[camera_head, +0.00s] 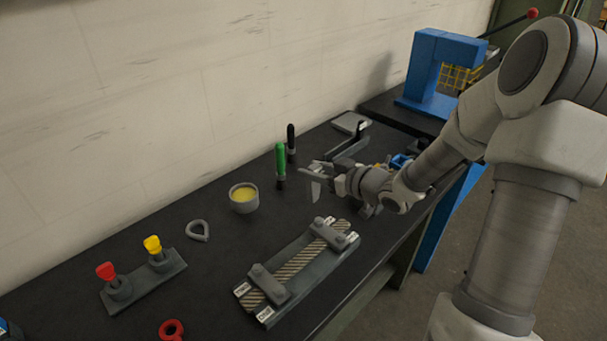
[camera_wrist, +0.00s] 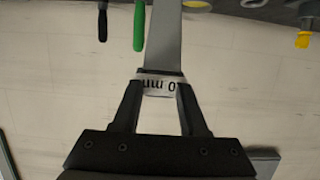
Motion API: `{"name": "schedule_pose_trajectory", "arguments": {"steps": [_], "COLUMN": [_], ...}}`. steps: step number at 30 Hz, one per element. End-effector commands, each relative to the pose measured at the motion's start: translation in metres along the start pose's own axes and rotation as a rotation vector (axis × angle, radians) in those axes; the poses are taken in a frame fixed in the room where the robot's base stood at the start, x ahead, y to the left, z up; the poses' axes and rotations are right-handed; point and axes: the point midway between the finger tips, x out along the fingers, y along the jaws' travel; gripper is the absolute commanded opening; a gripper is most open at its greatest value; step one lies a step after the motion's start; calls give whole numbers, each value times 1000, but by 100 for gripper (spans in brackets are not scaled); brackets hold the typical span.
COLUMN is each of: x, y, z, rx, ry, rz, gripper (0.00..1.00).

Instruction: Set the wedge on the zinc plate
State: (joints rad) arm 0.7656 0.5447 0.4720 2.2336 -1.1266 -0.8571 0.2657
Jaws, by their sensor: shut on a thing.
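My gripper (camera_head: 325,174) is above the black bench, near its middle. It is shut on the wedge (camera_head: 315,190), a narrow grey piece that hangs down from the jaws. In the wrist view my gripper (camera_wrist: 160,82) pinches the wedge (camera_wrist: 166,38) at its labelled end, where part of a "0 mm" marking shows. A pale grey square plate (camera_head: 349,122), which looks like the zinc plate, lies flat at the far end of the bench. The wedge is apart from it.
Green-handled (camera_head: 280,160) and black-handled (camera_head: 291,139) tools stand behind my gripper. A cup of yellow stuff (camera_head: 243,198) is left of it. A striped fixture (camera_head: 308,262) lies in front. A blue press (camera_head: 432,75) stands beyond the plate.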

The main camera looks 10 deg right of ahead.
Motion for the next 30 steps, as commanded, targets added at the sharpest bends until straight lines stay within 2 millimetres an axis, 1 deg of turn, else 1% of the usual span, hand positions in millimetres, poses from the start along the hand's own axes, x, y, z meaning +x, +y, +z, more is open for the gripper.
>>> {"name": "schedule_pose_trajectory", "arguments": {"steps": [5, 9, 16, 23, 30], "x": [5, 15, 28, 34, 35], "y": [2, 4, 7, 9, 10], "z": [-9, -16, -23, -23, -16], "rx": [9, 28, 70, 109, 149], "ry": [3, 3, 3, 3, 3], "rz": [33, 99, 229, 360, 486], "gripper": [0, 0, 0, 0, 0]}}
